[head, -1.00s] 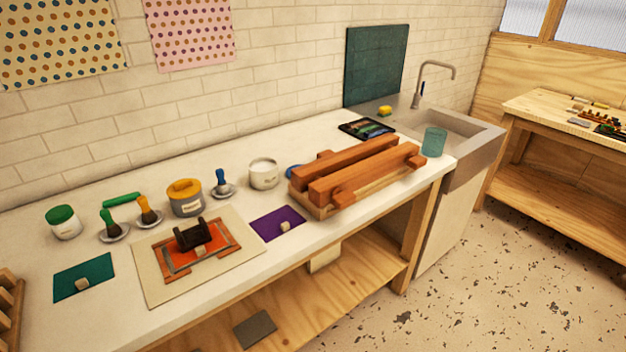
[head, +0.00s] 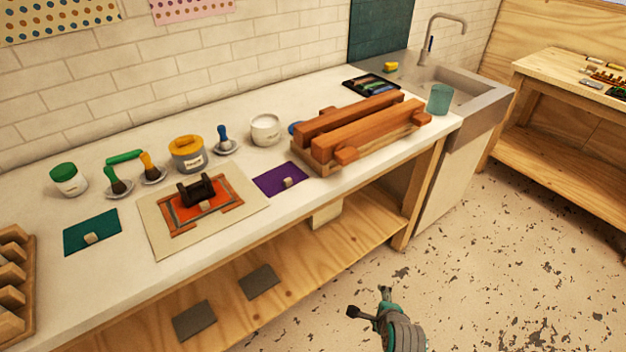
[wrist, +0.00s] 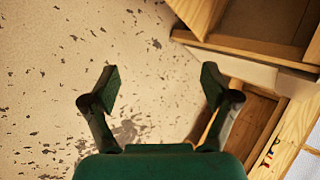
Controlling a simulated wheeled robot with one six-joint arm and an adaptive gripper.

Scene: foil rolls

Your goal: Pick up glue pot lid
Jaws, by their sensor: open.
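Pots stand along the back of the white bench in the head view: a white jar with a green lid (head: 63,170), a grey pot with a yellow lid (head: 186,142), and a white pot (head: 265,130). A blue round thing (head: 295,128) is partly hidden behind the wooden press, beside the white pot. I cannot tell which of these lids is the glue pot's. My gripper (head: 369,302) is low over the floor in front of the bench, far from the pots. In the wrist view its fingers (wrist: 161,84) are spread and empty, with floor beyond.
The wooden press (head: 365,132) fills the bench's right part. Brushes on small dishes (head: 225,146), a mat with an orange panel (head: 165,228), a purple sheet (head: 279,180) and a teal sheet (head: 92,232) lie there. A wooden rack (head: 14,285) stands at left. The floor (head: 480,260) is open.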

